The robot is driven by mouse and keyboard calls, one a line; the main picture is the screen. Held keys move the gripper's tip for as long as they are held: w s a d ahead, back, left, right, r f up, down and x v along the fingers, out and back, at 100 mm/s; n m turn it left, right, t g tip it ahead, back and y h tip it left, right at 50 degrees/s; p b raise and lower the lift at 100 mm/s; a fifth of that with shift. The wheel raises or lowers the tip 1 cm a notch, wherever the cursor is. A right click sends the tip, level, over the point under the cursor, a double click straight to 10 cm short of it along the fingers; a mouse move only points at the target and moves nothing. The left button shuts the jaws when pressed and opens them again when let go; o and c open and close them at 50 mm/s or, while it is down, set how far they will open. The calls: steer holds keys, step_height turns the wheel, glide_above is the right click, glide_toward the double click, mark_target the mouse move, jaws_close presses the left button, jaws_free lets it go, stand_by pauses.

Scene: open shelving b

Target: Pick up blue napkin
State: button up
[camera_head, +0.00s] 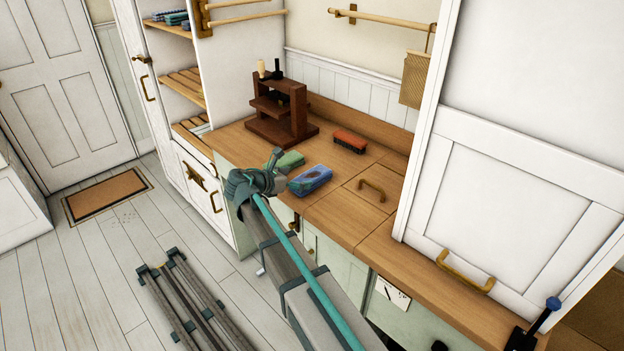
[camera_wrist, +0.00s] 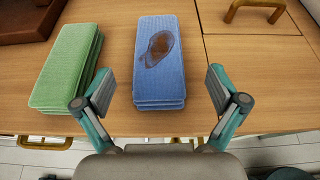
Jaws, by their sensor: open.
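A folded blue napkin (camera_head: 310,180) lies on the wooden counter near its front edge. In the wrist view the blue napkin (camera_wrist: 160,65) looks like a layered stack with a brown stain on top. A green folded napkin (camera_head: 289,162) lies to its left; it also shows in the wrist view (camera_wrist: 68,68). My gripper (camera_head: 280,165) is at the counter's front edge. In the wrist view my gripper (camera_wrist: 161,92) is open and empty, its fingers on either side of the blue napkin's near end, with gaps. The left finger is close to the green napkin's near right corner.
A dark brown wooden stand (camera_head: 280,110) is behind the napkins. A red-brown brush-like object (camera_head: 350,140) lies further back. The counter (camera_head: 335,210) is otherwise clear around the blue napkin.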

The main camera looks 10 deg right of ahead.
mark_target(310, 176)
steer(key=shift+p+x, duration=1)
steer(key=shift+x, duration=2.8)
steer(key=shift+a+f, duration=0.15)
steer(key=c, duration=1.3)
